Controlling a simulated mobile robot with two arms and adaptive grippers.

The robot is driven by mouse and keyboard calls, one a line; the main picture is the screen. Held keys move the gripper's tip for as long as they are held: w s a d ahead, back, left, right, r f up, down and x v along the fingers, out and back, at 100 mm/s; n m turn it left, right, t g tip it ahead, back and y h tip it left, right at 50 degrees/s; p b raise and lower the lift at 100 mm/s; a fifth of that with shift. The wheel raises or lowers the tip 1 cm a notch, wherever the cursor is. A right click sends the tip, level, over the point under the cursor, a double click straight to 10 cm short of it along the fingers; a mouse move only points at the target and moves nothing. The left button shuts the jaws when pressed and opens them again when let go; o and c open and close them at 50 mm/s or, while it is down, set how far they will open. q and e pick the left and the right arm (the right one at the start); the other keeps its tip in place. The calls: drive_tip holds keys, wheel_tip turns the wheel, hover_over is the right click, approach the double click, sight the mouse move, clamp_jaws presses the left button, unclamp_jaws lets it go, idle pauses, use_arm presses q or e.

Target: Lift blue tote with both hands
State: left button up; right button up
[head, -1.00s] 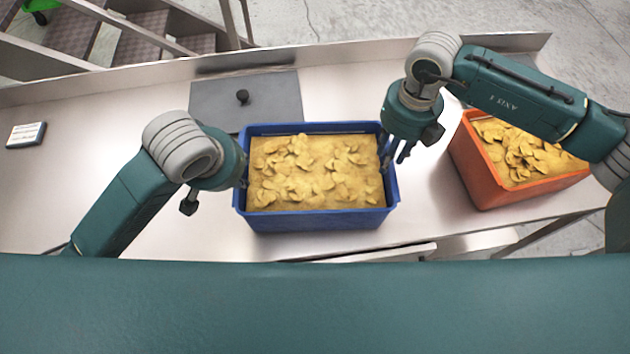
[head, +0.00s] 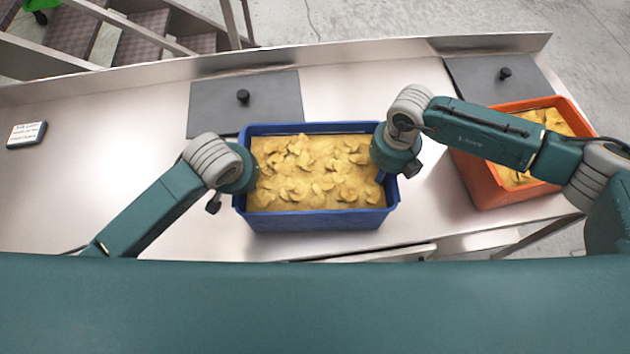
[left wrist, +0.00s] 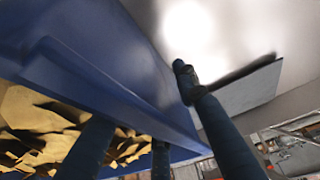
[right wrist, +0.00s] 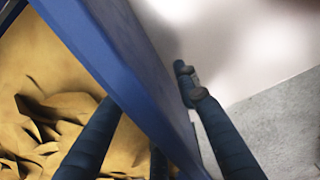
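The blue tote (head: 315,221) stands on the steel bench, filled with yellow-brown chip-like pieces (head: 312,172). My left gripper (head: 243,180) is at the tote's left wall. In the left wrist view its fingers (left wrist: 145,108) straddle the wall (left wrist: 110,70), one outside and two inside over the contents. My right gripper (head: 388,174) is at the right wall. In the right wrist view its fingers (right wrist: 146,92) straddle that wall (right wrist: 110,62) the same way. Both grippers look open; whether any finger touches the walls I cannot tell. In the head view the fingertips are mostly hidden.
An orange tote (head: 482,182) with similar contents stands to the right, below my right forearm. Grey plates with black knobs lie behind the blue tote (head: 220,105) and at the back right (head: 480,78). A small labelled block (head: 26,134) sits at far left. Bare bench lies between.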

use_arm(q)
clamp_jaws()
use_arm(e)
clamp_jaws()
use_arm(q)
drive_tip(key=shift+w+r, duration=0.1)
drive_tip(key=shift+r, duration=0.1)
use_arm(e)
drive_tip(key=shift+r, duration=0.15)
